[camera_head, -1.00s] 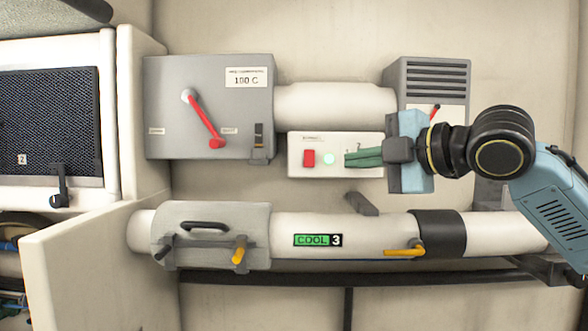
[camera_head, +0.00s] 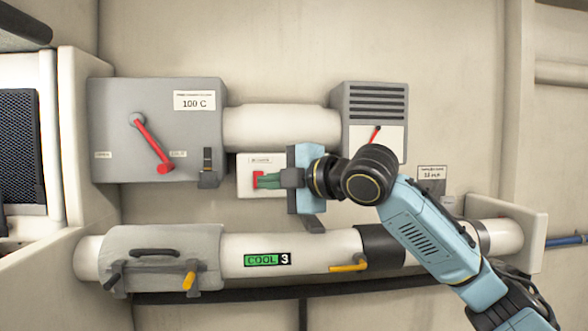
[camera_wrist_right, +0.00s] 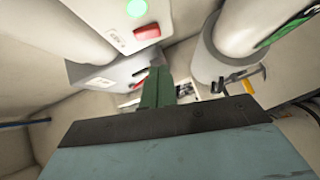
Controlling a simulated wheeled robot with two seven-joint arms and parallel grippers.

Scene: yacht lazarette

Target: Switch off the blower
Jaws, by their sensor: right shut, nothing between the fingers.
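The white blower control box (camera_head: 246,189) is on the wall, with a red rocker switch (camera_head: 256,179) at its left. My right gripper (camera_head: 262,181) is shut and empty. Its green fingertips overlap the right edge of the switch in the head view and hide the box's indicator light there. In the right wrist view, the shut fingers (camera_wrist_right: 157,88) appear apart from the red switch (camera_wrist_right: 147,31), and the green light (camera_wrist_right: 136,8) is lit. The head view does not show clearly whether the fingertips touch the box. My left gripper is out of view.
A grey box (camera_head: 190,130) labelled 100 C, with a red lever (camera_head: 152,145), is left of the control box. A vented grey unit (camera_head: 378,97) is to its upper right. A white pipe (camera_head: 325,247) with a COOL 3 label and yellow handles runs below.

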